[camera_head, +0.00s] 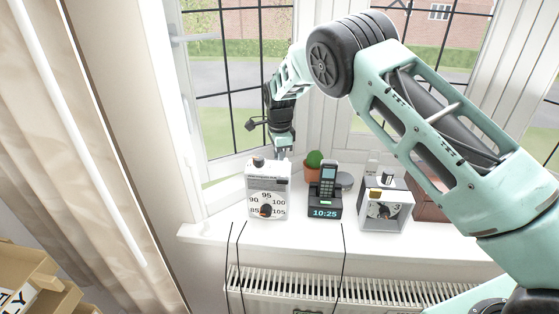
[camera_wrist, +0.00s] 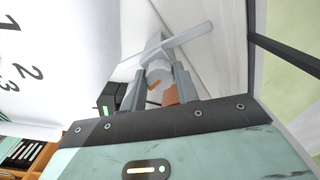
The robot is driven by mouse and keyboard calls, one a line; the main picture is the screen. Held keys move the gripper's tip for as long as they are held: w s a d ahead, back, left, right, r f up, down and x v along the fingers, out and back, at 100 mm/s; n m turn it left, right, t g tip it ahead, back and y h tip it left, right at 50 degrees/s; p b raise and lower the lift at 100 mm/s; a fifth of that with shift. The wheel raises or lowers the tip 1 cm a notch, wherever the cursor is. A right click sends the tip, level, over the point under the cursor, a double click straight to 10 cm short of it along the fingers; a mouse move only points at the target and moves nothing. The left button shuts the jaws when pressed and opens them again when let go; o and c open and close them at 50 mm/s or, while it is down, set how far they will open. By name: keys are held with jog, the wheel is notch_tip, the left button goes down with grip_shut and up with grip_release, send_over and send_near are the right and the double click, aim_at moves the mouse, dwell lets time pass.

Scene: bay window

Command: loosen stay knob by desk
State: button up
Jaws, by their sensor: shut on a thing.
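The stay knob (camera_wrist: 154,68) shows in the wrist view as a pale grey piece between my fingers. A flat grey bar (camera_wrist: 178,43), which looks like part of the window stay, crosses just beyond it. My gripper (camera_wrist: 157,88) is shut on the knob, with one finger on each side. In the head view my gripper (camera_head: 282,154) points down at the open window's lower edge, just behind the white radio (camera_head: 267,179). The radio and the gripper hide the knob there. I cannot tell whether the knob has turned.
On the sill (camera_head: 290,232) stand a clock dock with a phone (camera_head: 325,200), a potted cactus (camera_head: 313,170) and a white-framed box (camera_head: 386,205). The radio is close to my gripper. Black cables hang over the radiator (camera_head: 300,285). A curtain (camera_head: 75,150) hangs left; wooden shelving (camera_head: 30,275) is lower left.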

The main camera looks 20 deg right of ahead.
jog(key=n+b, duration=0.1)
jog(key=n, duration=0.2)
jog(key=shift+f+n+b, duration=0.1)
jog(key=shift+n+b, duration=0.25)
jog(key=shift+n, duration=0.05)
jog(key=n+b, duration=0.1)
jog(key=n, duration=0.3)
jog(key=shift+n, duration=0.3)
jog(key=n+b, duration=0.1)
jog(key=n, duration=0.3)
jog(key=n+b, duration=0.1)
jog(key=n, duration=0.7)
jog(key=shift+n, duration=0.3)
jog(key=n, duration=0.4)
jog(key=shift+n, duration=0.3)
jog(key=n, duration=0.4)
jog(key=shift+r+n, duration=0.2)
jog(key=shift+n, duration=1.9)
